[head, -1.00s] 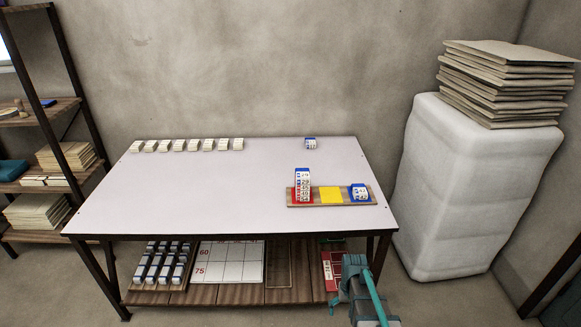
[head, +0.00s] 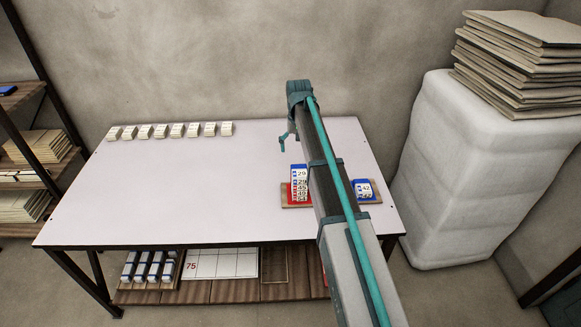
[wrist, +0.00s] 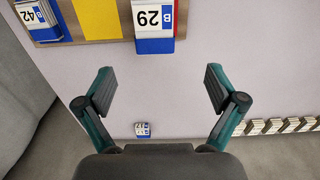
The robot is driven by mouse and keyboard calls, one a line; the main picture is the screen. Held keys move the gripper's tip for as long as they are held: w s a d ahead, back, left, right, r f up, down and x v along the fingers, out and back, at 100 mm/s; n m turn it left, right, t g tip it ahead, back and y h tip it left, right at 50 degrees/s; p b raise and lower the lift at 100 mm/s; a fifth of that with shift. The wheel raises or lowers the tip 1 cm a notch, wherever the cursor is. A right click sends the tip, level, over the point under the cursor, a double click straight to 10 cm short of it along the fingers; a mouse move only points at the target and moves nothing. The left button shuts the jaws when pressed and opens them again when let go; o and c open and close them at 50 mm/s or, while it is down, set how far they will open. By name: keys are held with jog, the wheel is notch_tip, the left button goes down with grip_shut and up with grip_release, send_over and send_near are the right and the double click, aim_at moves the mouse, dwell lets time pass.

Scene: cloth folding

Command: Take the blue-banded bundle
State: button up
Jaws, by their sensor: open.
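A small blue-banded bundle (wrist: 142,129) lies alone near the table's back edge in the wrist view; my arm hides it in the head view. Other blue-banded bundles are on the wooden tray (wrist: 128,38): a stack marked 29 on top (wrist: 155,25) at the red section, and one marked 42 (wrist: 37,18) at the blue section. They also show in the head view as the 29 stack (head: 299,183) and the 42 bundle (head: 364,189). My gripper (wrist: 160,85) is open and empty above the table, between the tray and the lone bundle in the wrist picture.
A row of several pale bundles (head: 170,130) lines the table's back left. The tray's yellow section (wrist: 98,18) is bare. The white tabletop (head: 190,180) is clear in the middle. A wrapped white block (head: 455,170) with stacked cardboard (head: 520,55) stands to the right.

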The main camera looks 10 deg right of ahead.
aim_at(299, 170)
jog(key=shift+s+f, duration=0.1)
jog(key=shift+s, duration=0.4)
notch_tip(299, 170, down, 4)
jog(key=shift+d+r+p, duration=0.1)
jog(key=shift+r+p, duration=0.05)
jog(key=shift+p, duration=0.35)
jog(key=shift+s+d+f+p, duration=0.15)
jog(key=shift+f+p, duration=0.5)
jog(key=shift+f, duration=1)
jog(key=shift+d+f+p, duration=0.1)
jog(key=shift+f+p, duration=0.55)
jog(key=shift+f, duration=0.95)
jog(key=c, duration=1.2)
jog(key=shift+c, duration=0.3)
jog(key=shift+r, duration=0.2)
